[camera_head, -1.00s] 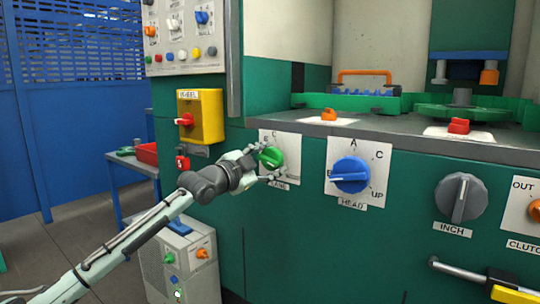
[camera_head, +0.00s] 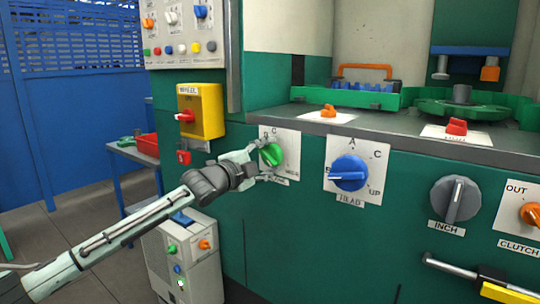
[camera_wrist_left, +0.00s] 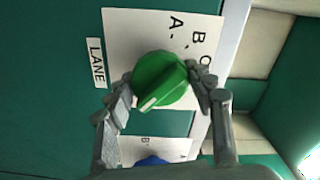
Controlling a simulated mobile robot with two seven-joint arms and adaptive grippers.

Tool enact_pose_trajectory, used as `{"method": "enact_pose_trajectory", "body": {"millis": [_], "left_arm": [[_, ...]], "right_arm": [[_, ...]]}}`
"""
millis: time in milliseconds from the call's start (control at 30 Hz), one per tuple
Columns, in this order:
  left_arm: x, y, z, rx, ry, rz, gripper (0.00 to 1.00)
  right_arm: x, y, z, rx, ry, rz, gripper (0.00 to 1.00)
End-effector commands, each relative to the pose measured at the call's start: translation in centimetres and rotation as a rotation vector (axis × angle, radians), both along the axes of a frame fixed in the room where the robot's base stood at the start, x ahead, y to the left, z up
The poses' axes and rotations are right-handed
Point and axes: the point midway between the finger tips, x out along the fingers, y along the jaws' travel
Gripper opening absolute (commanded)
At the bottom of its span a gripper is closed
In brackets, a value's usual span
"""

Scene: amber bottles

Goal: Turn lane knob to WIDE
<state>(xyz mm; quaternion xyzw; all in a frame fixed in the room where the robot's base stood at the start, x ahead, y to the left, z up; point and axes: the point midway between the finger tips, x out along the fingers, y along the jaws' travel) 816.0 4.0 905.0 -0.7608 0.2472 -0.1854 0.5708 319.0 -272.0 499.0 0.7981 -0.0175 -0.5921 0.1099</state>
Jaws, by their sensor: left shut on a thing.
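The green lane knob (camera_head: 271,154) sits on a white plate (camera_head: 289,140) on the green machine front. The wrist view shows the knob (camera_wrist_left: 160,80) with a pale pointer mark toward the picture's lower left. My left gripper (camera_head: 262,160) is shut on the knob. In the wrist view its fingers (camera_wrist_left: 160,92) press on opposite sides of the knob. My right gripper is not in view.
The blue HEAD knob (camera_head: 349,173) is close on the right, with the grey INCH knob (camera_head: 455,199) further right. A yellow box with a red knob (camera_head: 186,116) is above left. A small grey cabinet (camera_head: 183,262) stands below my left arm.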

Motion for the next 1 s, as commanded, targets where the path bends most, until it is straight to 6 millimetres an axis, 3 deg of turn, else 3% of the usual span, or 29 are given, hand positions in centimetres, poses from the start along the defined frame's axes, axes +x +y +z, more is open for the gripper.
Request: {"method": "enact_pose_trajectory", "body": {"millis": [300, 333, 500, 833, 1000], "left_arm": [[-0.1, -0.1, -0.1, 0.001, 0.001, -0.002, 0.25], [-0.1, -0.1, -0.1, 0.001, 0.001, -0.002, 0.56], [-0.1, -0.1, -0.1, 0.000, 0.001, -0.001, 0.75], [-0.2, 0.1, -0.1, -0.001, 0.001, 0.000, 0.75], [-1.9, 1.5, -0.2, 0.001, 0.002, 0.000, 0.75]], "right_arm": [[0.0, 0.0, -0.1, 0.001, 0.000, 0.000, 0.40], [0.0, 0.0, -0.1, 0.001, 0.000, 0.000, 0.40], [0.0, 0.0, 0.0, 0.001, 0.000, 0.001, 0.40], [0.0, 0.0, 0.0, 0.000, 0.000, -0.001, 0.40], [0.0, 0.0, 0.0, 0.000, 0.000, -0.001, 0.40]]}}
